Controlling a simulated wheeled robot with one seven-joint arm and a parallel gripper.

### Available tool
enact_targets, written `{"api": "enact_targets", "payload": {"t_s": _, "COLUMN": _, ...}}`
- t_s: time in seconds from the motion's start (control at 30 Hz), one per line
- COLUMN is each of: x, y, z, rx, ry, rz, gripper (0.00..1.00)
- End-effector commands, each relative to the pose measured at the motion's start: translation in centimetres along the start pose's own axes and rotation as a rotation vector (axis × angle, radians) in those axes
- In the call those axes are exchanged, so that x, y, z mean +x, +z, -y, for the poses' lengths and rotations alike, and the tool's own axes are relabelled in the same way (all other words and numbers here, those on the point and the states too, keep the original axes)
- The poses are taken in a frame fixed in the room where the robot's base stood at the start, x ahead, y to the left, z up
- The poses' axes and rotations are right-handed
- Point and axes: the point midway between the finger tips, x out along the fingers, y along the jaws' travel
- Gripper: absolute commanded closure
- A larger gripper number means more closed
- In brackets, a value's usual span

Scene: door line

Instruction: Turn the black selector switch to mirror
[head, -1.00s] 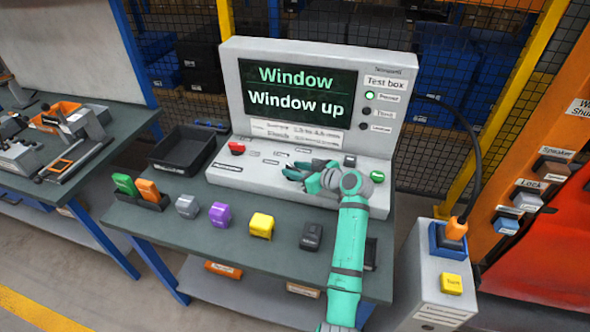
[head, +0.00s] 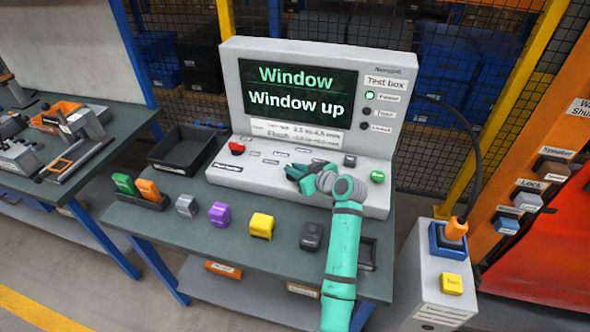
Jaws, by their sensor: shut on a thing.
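The test box (head: 228,120) stands on the green-topped table, its screen reading "Window" and "Window up". My gripper (head: 295,172) is over the middle of its sloping front panel, among small white labels. The gripper is shut on the black selector switch, which the fingers and wrist mostly hide. I cannot read which label the switch points to.
On the panel are a red button (head: 236,148), a grey knob (head: 350,160) and a green button (head: 377,176). A black tray (head: 182,148) and grey, purple, yellow and black blocks lie on the table (head: 215,252). A grey cabinet (head: 440,285) stands right.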

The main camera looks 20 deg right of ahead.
Motion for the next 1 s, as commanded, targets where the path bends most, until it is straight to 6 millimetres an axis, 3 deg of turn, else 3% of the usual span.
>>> {"api": "enact_targets", "payload": {"t_s": 1.0, "x": 0.40, "y": -0.17, "z": 0.88, "rx": 0.306, "ry": 0.740, "rz": -0.001, "gripper": 1.00}}
